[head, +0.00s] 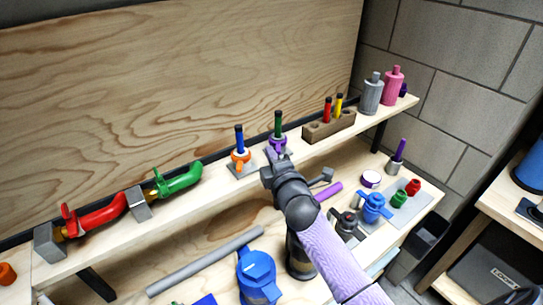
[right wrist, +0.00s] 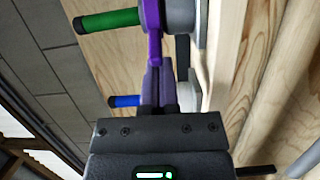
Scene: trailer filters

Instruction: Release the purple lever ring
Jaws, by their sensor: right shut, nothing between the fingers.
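The purple lever ring (head: 278,144) is on the upper shelf, around the base of an upright green handle (head: 278,124) with a black tip. In the right wrist view the purple lever ring (right wrist: 152,38) shows as a purple bar beside a grey round body, with the green handle (right wrist: 110,19) sticking out to the left. My right gripper (head: 275,160) is right in front of the ring in the head view. Its fingers (right wrist: 158,66) are shut and empty, their tips at or very near the purple bar's end; I cannot tell whether they touch. My left gripper is not in view.
An orange ring with a blue handle (head: 240,158) stands just left on the shelf. A wooden block (head: 328,127) with red and yellow pieces and grey and pink bottles stand to the right. Red and green lever valves lie left. The lower bench holds a blue jug (head: 257,275) and a grey pipe (head: 205,262).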

